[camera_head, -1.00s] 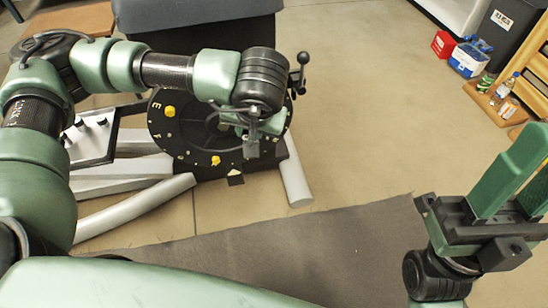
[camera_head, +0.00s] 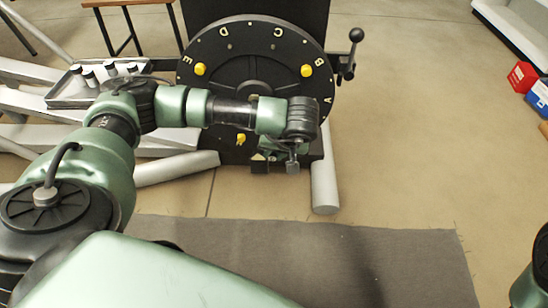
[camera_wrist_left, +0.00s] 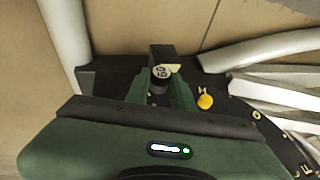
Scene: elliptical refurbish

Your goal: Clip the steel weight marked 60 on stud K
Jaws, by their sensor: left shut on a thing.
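The weight marked 60 (camera_wrist_left: 160,84) is a dark piece with a pale "60" label between my left gripper's green fingers in the left wrist view. My left gripper (camera_head: 284,160) is shut on it, in front of the lower right rim of the black lettered wheel (camera_head: 212,52). In the left wrist view the wheel's rim lies just beyond and right of the fingers. Letters A to E show on the wheel in the head view, and H beside a yellow knob (camera_wrist_left: 205,101) in the left wrist view. I cannot make out stud K. My right gripper is out of view.
A grey tray (camera_head: 62,102) with several small cylinders stands left of the wheel. A lever with a black ball (camera_head: 355,36) sticks out at the wheel's right. White tubes of the stand (camera_head: 324,185) reach the floor.

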